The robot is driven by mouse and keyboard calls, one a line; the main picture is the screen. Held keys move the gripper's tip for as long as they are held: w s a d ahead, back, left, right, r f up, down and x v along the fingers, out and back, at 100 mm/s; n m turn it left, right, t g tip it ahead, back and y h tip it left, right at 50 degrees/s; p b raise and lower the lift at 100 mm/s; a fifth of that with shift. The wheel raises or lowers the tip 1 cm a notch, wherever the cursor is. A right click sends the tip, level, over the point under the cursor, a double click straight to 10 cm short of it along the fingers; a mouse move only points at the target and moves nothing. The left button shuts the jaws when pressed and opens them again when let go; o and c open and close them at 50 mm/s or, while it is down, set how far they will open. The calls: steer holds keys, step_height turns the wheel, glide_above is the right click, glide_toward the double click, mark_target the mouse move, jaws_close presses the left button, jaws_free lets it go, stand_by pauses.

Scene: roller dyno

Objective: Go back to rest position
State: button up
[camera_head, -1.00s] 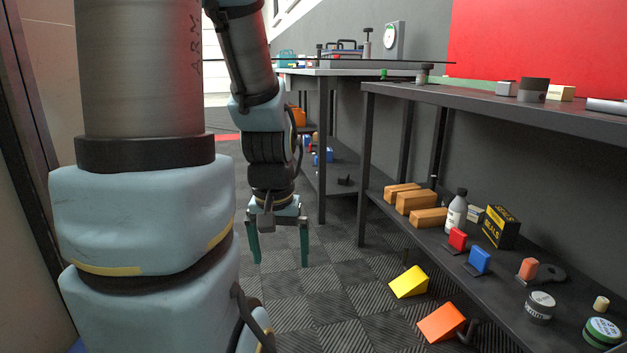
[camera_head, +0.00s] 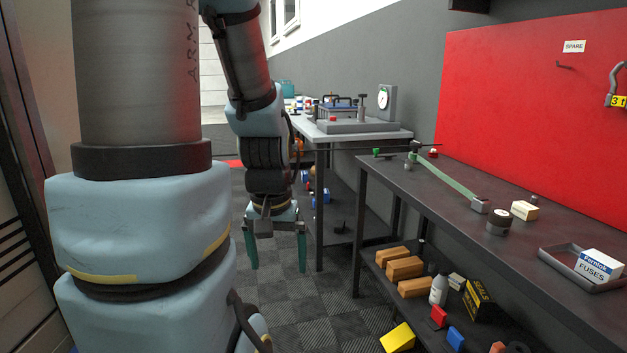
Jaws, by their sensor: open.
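My gripper (camera_head: 277,250) hangs from my arm in the centre-left of the view, pointing down over the checkered floor. Its two green fingers are spread apart with nothing between them. It is left of the dark workbench and touches nothing that I can see. My grey and pale blue arm fills the left side of the view and hides part of the floor and wall behind it.
The dark workbench (camera_head: 470,190) stands at right, with a fuse box (camera_head: 598,266) in a tray. Its lower shelf holds wooden blocks (camera_head: 405,269) and a bottle (camera_head: 439,290). A grey table (camera_head: 365,136) stands behind. A yellow wedge (camera_head: 398,338) lies low. The floor (camera_head: 290,310) under my gripper is clear.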

step_height(320, 180, up, 10)
steer(key=p, duration=0.8)
steer(key=shift+r, duration=0.1)
